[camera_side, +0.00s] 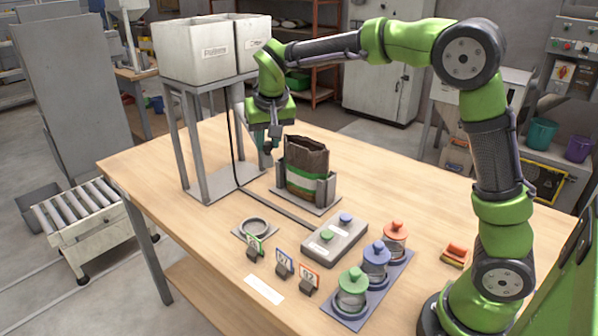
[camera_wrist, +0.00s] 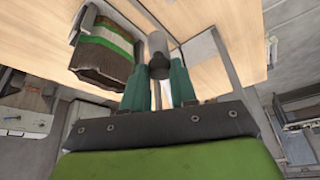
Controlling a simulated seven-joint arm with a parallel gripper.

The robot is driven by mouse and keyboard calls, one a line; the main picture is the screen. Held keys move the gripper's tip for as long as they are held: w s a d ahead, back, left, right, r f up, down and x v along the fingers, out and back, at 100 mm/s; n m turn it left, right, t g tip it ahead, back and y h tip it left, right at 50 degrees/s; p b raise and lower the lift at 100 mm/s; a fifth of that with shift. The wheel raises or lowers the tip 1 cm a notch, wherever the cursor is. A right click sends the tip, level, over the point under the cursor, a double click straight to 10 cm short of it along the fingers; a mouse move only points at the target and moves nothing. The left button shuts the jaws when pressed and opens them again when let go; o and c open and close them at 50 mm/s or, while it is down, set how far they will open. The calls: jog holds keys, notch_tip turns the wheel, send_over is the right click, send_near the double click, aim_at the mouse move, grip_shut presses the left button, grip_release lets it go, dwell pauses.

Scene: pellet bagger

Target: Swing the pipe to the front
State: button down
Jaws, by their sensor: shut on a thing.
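My gripper (camera_side: 268,146) is above the table, between the hopper stand and the bag, with its fingers pointing down. In the wrist view its teal fingers (camera_wrist: 159,84) are shut on the pipe (camera_wrist: 157,50). The pipe shows there as a short grey cylinder at the fingertips. In the side view the pipe is mostly hidden by my gripper, and I cannot tell its full run. The open brown bag (camera_side: 305,165) with a green band stands upright in a grey holder, just right of my gripper. It also shows in the wrist view (camera_wrist: 105,45).
Two white hoppers (camera_side: 207,52) stand on a grey frame (camera_side: 188,140) at the left. In front are a round ring (camera_side: 255,227), a button box (camera_side: 335,242), several numbered tags and a tray of lidded jars (camera_side: 350,290). The table's right rear is clear.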

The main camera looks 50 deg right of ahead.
jog(key=shift+w+a+m+g+h, duration=0.15)
jog(key=shift+w+a+m, duration=0.25)
jog(key=shift+a+m, duration=0.25)
jog(key=shift+w+a+m+g+h, duration=0.1)
jog(key=shift+w+a+m+h, duration=0.1)
jog(key=shift+w+a+m, duration=0.45)
jog(key=shift+w+a+m+g+h, duration=0.2)
jog(key=shift+a+m, duration=0.1)
jog(key=shift+a, duration=0.6)
jog(key=shift+w+a, duration=0.1)
jog(key=c, duration=0.9)
grip_release()
jog(key=v, duration=1.7)
